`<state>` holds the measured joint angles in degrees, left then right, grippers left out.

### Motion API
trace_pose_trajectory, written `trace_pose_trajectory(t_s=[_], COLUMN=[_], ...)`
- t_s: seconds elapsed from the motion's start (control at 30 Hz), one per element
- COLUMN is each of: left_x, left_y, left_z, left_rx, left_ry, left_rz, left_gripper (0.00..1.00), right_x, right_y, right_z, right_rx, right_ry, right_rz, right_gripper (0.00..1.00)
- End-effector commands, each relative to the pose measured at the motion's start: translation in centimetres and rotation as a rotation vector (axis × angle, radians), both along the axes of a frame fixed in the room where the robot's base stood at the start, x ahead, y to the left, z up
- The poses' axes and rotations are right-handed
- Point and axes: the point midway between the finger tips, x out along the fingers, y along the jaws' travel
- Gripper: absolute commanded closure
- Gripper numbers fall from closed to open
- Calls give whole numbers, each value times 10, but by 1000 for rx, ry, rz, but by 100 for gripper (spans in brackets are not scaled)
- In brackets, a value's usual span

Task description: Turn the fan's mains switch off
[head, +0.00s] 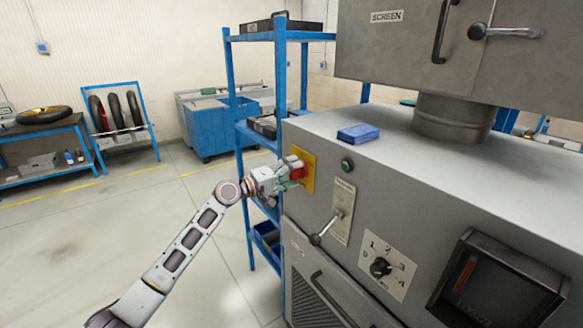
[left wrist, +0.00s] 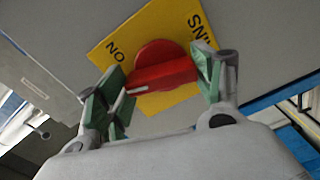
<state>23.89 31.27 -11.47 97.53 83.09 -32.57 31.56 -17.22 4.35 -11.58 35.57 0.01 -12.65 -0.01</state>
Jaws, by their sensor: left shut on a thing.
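The mains switch is a red rotary knob (head: 299,172) on a yellow plate (head: 310,176) at the left end of the grey machine's front panel. In the left wrist view the red knob (left wrist: 160,68) has a raised bar across it, with a white mark at its left end. The plate (left wrist: 118,28) shows "ON" and part of another word; no other position label is visible. My left gripper (head: 291,174) is at the knob, with its green-padded fingers (left wrist: 163,84) at either end of the bar, shut on it. My right gripper is not in view.
Right of the plate are a green button (head: 347,165), a lever (head: 327,227) and a numbered dial (head: 380,267). A blue box (head: 358,133) lies on the machine's top. A blue shelf rack (head: 231,90) stands close behind my left gripper. The floor at left is open.

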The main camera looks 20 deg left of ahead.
Motion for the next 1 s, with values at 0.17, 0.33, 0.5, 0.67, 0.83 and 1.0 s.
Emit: trace_pose_trajectory(t_s=[0.17, 0.33, 0.5, 0.67, 0.83, 1.0], left_x=[0, 1, 1, 1, 1, 1], left_y=[0, 1, 1, 1, 1, 1], left_z=[3, 2, 1, 0, 0, -1], left_rx=[-101, -176, -221, -241, -246, -246], left_ry=[80, 137, 173, 189, 192, 192], left_rz=[1, 1, 1, 1, 1, 1], left_gripper=[57, 57, 57, 57, 57, 57], right_x=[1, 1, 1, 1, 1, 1], right_y=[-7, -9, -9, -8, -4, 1], right_z=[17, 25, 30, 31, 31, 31], right_rx=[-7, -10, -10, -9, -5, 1], right_ry=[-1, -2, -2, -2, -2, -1], right_rz=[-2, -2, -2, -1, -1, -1], right_gripper=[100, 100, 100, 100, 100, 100])
